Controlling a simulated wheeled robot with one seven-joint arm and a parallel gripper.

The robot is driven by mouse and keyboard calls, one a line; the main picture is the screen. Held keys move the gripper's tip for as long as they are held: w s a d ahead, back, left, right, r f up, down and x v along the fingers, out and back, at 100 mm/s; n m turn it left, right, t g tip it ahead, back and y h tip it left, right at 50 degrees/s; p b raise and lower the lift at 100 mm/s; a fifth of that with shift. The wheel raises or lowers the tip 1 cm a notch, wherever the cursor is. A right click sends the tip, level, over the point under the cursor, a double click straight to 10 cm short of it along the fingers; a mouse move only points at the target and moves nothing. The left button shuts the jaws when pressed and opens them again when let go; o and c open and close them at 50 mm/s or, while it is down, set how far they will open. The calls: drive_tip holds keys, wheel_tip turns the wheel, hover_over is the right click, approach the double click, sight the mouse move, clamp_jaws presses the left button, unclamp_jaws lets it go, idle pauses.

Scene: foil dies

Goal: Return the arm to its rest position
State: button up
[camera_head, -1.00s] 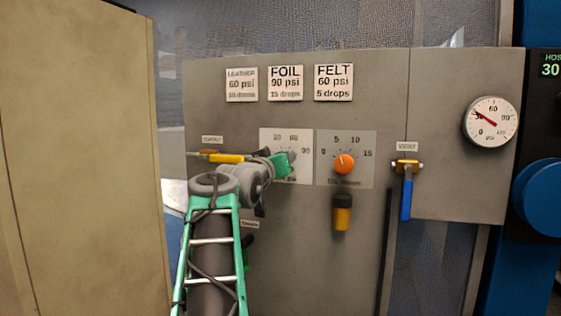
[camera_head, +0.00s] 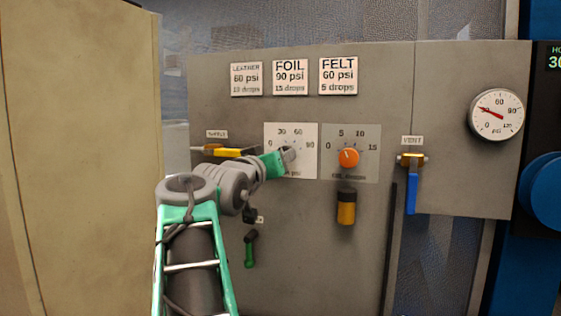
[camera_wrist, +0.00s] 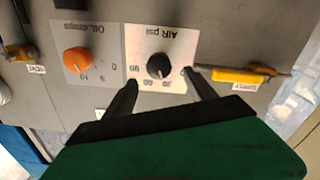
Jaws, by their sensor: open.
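My gripper (camera_head: 284,159) is in front of the panel at the AIR psi dial plate (camera_head: 304,164), with the arm reaching up from the lower left. In the wrist view, which is upside down, my gripper (camera_wrist: 161,77) is open. Its two dark fingers stand apart on either side of the black AIR knob (camera_wrist: 158,66), with gaps between them and the knob. Nothing is held. In the head view the green gripper body partly hides the dial plate's left side and the knob (camera_head: 289,154).
The yellow supply lever (camera_head: 228,152) lies close to my wrist. The orange oil knob (camera_head: 348,158) is to the right, above a cylinder (camera_head: 346,207). A blue-handled vent valve (camera_head: 411,190), gauge (camera_head: 497,115) and green lever (camera_head: 250,249) are also there. A tan panel (camera_head: 85,160) stands left.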

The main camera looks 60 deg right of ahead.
drive_tip(key=shift+a, duration=0.25)
